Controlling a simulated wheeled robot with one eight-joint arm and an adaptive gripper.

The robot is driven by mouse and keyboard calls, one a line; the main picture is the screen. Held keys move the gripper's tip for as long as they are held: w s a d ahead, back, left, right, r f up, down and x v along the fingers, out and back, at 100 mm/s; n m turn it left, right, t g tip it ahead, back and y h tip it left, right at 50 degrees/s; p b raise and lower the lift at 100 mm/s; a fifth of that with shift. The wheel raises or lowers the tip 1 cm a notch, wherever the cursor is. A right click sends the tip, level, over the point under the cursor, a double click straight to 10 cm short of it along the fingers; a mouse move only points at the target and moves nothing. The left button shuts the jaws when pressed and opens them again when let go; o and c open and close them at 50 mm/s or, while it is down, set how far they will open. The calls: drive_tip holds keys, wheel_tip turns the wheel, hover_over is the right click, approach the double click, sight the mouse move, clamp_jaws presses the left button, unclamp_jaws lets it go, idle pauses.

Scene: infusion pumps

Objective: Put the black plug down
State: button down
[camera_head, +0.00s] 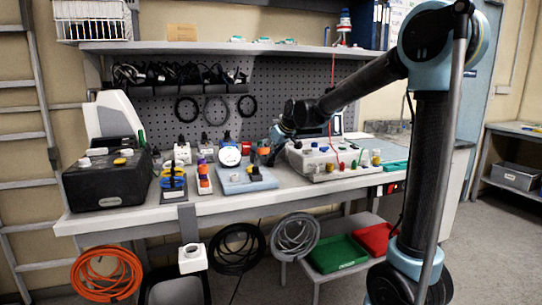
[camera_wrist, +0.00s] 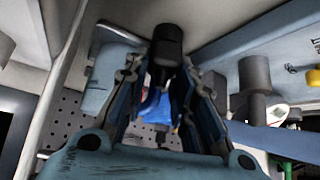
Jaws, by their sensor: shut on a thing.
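The black plug (camera_wrist: 168,42) is between the fingertips of my gripper (camera_wrist: 165,62) in the wrist view. My gripper is shut on it. In the head view my gripper (camera_head: 276,150) is low over the bench, just left of the grey box with coloured knobs. The held plug is hard to make out there against the dark fingers. A light-blue plate (camera_head: 236,187) lies just left of and in front of my gripper, bearing a round white dial and a black piece (camera_head: 254,173).
The grey knobbed box (camera_head: 325,160) is close on the right. Orange-topped plugs (camera_head: 203,178), a blue-and-yellow stack (camera_head: 172,184) and a black case (camera_head: 105,180) stand to the left. The pegboard (camera_head: 300,90) and shelf (camera_head: 230,48) are behind and above.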

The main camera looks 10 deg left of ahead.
drive_tip(key=shift+f, duration=0.1)
drive_tip(key=c, duration=1.3)
unclamp_jaws()
drive_tip(key=shift+c, duration=0.2)
